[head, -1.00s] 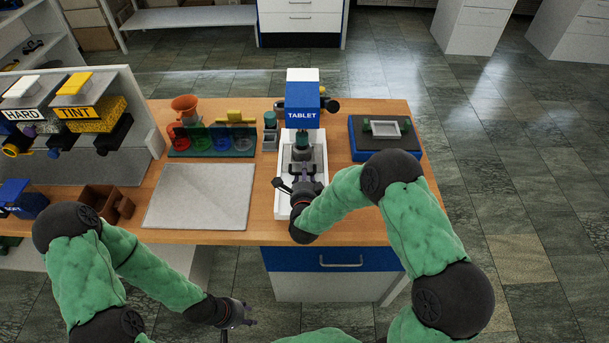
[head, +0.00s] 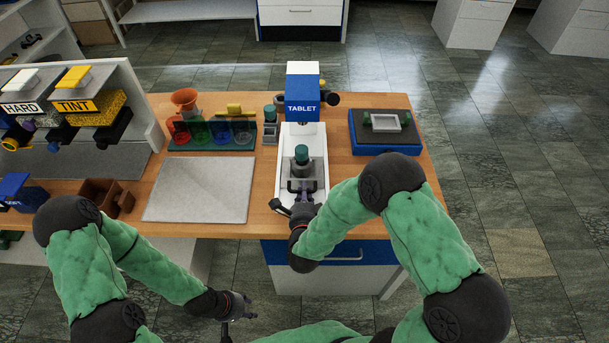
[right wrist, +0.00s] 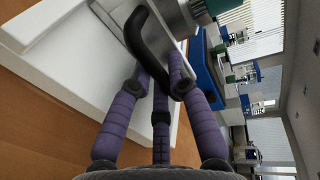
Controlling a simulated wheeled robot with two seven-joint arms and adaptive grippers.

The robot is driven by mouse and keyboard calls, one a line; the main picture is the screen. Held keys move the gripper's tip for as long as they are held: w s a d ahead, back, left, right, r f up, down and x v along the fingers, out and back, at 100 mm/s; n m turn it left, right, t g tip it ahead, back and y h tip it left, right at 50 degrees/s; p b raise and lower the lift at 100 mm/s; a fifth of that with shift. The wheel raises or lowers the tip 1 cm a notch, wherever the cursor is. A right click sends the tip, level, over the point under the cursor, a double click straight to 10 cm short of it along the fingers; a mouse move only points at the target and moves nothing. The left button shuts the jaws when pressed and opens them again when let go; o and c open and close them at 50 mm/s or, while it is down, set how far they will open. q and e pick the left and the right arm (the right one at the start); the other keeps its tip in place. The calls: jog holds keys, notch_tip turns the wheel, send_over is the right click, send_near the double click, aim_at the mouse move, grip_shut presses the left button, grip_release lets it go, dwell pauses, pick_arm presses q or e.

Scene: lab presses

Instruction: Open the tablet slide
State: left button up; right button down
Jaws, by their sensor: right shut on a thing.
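The tablet press (head: 302,95) stands at the back of the wooden table, with a blue head marked TABLET and a white base. Its grey slide (head: 302,172) sits on the front part of the base and carries a dark green-topped cylinder (head: 301,154). My right gripper (head: 304,198) is at the front end of the slide. In the right wrist view its purple fingers (right wrist: 158,85) are shut around the slide's black curved handle (right wrist: 148,45). My left gripper (head: 236,308) hangs empty in front of the table, away from the press; its fingertips appear apart.
A grey mat (head: 200,190) lies left of the press, with a rack of coloured cups (head: 213,133) behind it. A blue scale-like box (head: 385,132) with a tray stands on the right. Hoppers marked HARD and TINT (head: 90,105) are at far left.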

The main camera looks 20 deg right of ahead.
jog(key=v, duration=0.2)
jog(key=shift+s+a+f, duration=0.15)
jog(key=shift+s+f, duration=0.1)
jog(key=shift+s, duration=0.15)
jog(key=c, duration=1.1)
grip_release()
jog(key=shift+c, duration=0.2)
jog(key=v, duration=1.2)
